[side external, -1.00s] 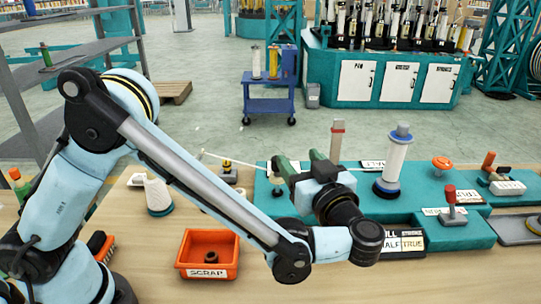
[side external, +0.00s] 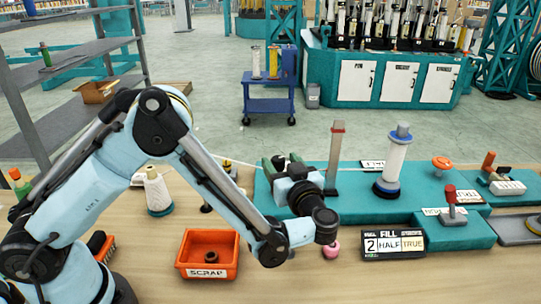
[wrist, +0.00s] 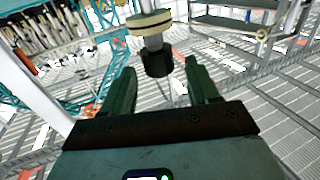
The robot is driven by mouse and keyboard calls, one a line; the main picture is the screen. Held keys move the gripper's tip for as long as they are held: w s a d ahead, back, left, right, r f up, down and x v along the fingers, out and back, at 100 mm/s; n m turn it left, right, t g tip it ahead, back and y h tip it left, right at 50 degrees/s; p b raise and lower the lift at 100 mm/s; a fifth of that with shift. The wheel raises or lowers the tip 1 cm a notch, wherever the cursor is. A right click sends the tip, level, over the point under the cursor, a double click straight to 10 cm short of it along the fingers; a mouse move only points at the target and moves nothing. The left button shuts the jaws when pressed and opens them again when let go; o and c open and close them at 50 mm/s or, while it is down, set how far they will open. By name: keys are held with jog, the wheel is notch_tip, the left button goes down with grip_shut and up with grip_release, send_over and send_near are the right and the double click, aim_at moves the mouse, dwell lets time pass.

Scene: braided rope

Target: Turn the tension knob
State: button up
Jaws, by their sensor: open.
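My gripper (side external: 280,163) is open at the left part of the teal bench fixture (side external: 350,208), its green fingers pointing away from the side camera. In the wrist view, a black cylindrical knob (wrist: 158,64) below cream discs (wrist: 150,24) shows between and beyond the open fingers (wrist: 160,84). It looks like the tension knob, though no readable label confirms this. I cannot tell how far it is from the fingertips, and I see no contact. In the side view my gripper hides this spot.
A grey post (side external: 335,158) stands close right of my gripper; a white spool (side external: 396,162) stands further right. An orange knob (side external: 442,163) and red-handled lever (side external: 451,195) are at the right. An orange scrap bin (side external: 208,254), thread cone (side external: 157,192) and pink ball (side external: 332,249) are nearby.

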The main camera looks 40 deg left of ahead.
jog(key=shift+x, duration=1.3)
jog(key=shift+c, duration=0.2)
jog(key=c, duration=0.9)
jog(key=shift+m+t+h, duration=2.2)
jog(key=shift+m+t, duration=0.1)
jog(key=shift+t, duration=0.6)
jog(key=o, duration=0.9)
jog(key=shift+o, duration=0.2)
jog(key=shift+r, duration=0.1)
